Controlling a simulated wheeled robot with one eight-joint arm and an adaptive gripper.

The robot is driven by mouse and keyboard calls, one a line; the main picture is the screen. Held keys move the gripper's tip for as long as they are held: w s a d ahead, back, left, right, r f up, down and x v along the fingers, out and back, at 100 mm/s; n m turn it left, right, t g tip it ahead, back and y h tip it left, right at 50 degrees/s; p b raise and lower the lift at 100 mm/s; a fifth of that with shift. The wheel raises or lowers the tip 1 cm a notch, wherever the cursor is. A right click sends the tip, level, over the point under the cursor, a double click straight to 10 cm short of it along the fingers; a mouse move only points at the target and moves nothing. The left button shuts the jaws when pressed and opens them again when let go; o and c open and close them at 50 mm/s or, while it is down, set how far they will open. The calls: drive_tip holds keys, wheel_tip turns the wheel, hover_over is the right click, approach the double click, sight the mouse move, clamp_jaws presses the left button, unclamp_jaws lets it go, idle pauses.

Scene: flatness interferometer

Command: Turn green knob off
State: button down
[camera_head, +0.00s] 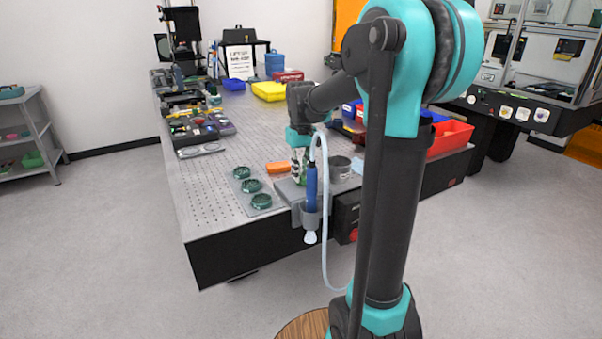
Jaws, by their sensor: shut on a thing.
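My gripper (299,178) points down at the table's front end, over a grey fixture (288,190). It is shut on a small greenish thing, largely hidden between the fingers. I cannot tell whether this is the green knob. Three round dark green pieces (251,186) sit in a row on a light plate left of the gripper, apart from it. A red knob-like part (353,235) shows on the black box (345,214) at the table's front, partly behind my arm.
A blue-handled tool (311,188) with a pale hose stands upright in a holder just in front of my gripper. An orange piece (278,168) and a grey round cup (340,168) flank it. The perforated tabletop (205,185) is clear to the left.

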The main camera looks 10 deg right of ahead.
drive_tip(key=shift+m, duration=0.3)
drive_tip(key=m, duration=0.3)
drive_tip(key=shift+m, duration=0.4)
drive_tip(key=m, duration=1.3)
drive_tip(key=shift+m, duration=0.3)
drive_tip(key=c, duration=1.5)
unclamp_jaws()
drive_tip(key=shift+c, duration=0.2)
